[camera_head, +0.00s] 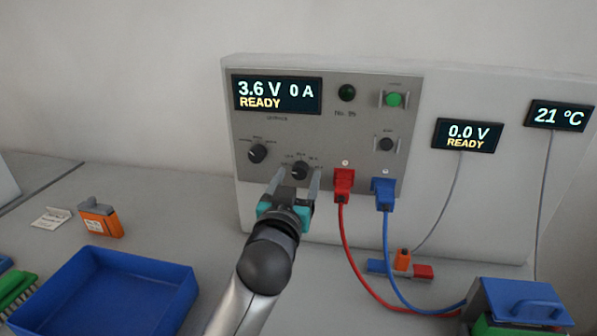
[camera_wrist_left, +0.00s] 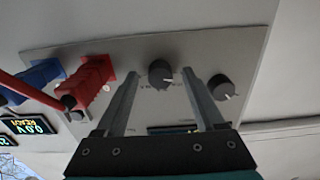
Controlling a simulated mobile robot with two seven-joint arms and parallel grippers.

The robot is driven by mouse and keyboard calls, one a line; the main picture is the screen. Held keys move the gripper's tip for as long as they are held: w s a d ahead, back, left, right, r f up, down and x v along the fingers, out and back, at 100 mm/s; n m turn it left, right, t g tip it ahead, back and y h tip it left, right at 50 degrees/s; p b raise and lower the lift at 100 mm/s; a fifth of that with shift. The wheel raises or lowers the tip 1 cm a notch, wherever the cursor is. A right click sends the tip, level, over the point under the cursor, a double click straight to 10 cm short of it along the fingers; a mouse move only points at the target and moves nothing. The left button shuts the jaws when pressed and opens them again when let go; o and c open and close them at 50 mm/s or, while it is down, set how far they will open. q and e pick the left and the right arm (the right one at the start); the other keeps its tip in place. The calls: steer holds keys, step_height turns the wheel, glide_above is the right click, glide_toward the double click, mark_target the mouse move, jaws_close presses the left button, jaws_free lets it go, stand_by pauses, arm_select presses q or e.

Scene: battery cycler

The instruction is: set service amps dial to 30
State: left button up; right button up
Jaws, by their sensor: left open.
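The panel has two black dials. The right dial (camera_head: 299,170) has small amp markings around it, too blurred to read surely, and looks like the amps dial. My left gripper (camera_head: 297,178) is open in front of it, one finger on each side. In the left wrist view the same dial (camera_wrist_left: 161,73) shows between the spread fingertips (camera_wrist_left: 160,80). I cannot tell whether they touch it. The other dial (camera_head: 257,153) is to the left, and shows right of the fingers in the wrist view (camera_wrist_left: 222,87). The display (camera_head: 277,94) reads 3.6 V, 0 A, READY. My right gripper is out of view.
A red plug (camera_head: 343,184) and a blue plug (camera_head: 383,193) with cables sit close right of the dial. A green button (camera_head: 393,100) is at the panel's upper right. A blue tray (camera_head: 72,312) and an orange block (camera_head: 101,219) are on the bench at left.

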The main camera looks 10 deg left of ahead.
arm_select(q)
steer(key=shift+w, duration=0.2)
steer(key=shift+s, duration=0.1)
steer(key=shift+c, duration=0.3)
jaws_close()
